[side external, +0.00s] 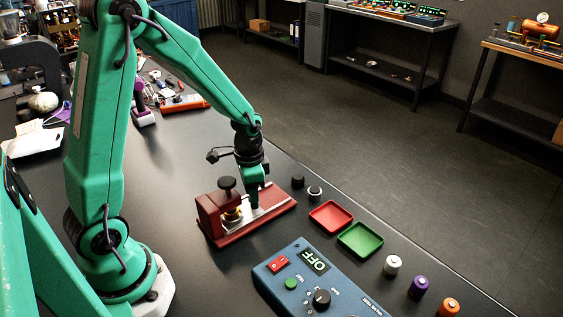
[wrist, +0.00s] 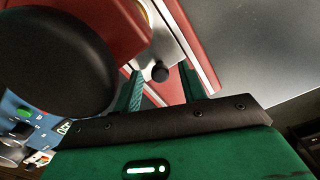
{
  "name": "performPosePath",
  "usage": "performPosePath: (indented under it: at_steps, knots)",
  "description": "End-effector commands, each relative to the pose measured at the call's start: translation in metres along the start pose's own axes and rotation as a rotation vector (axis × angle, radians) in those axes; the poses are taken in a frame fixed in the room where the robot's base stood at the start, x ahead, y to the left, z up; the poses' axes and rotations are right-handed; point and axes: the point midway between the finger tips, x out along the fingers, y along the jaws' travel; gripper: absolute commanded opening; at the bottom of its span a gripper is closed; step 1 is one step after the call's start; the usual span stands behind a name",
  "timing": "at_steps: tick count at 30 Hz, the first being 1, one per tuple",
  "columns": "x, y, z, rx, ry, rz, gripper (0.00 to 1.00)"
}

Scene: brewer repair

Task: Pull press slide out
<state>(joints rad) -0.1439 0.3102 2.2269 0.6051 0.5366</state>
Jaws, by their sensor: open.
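The press (side external: 232,228) is a dark red device with a black round knob (side external: 227,183) on top and a brass part below it. Its press slide (side external: 272,199) is a silver plate lying along the red base. In the wrist view the slide (wrist: 157,50) carries a small black knob (wrist: 160,73). My gripper (side external: 255,204) is low over the slide. In the wrist view my gripper (wrist: 161,80) is open, with one green finger on each side of the small knob. I cannot tell whether either finger touches it. The large black knob fills the wrist view's left.
A blue control box (side external: 310,280) reading OFF stands in front of the press. A red tray (side external: 331,215), a green tray (side external: 360,239) and several small cylinders lie along the table edge to the right. Bare black table lies left of the press.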

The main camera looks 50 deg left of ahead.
Motion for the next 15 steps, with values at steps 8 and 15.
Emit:
performPosePath:
  at_steps: [8, 15]
  knots:
    - [0.0012, 0.0, 0.0, 0.0, 0.0, 0.0, 0.41]
    - [0.001, 0.0, 0.0, 0.0, 0.001, 0.0, 0.0]
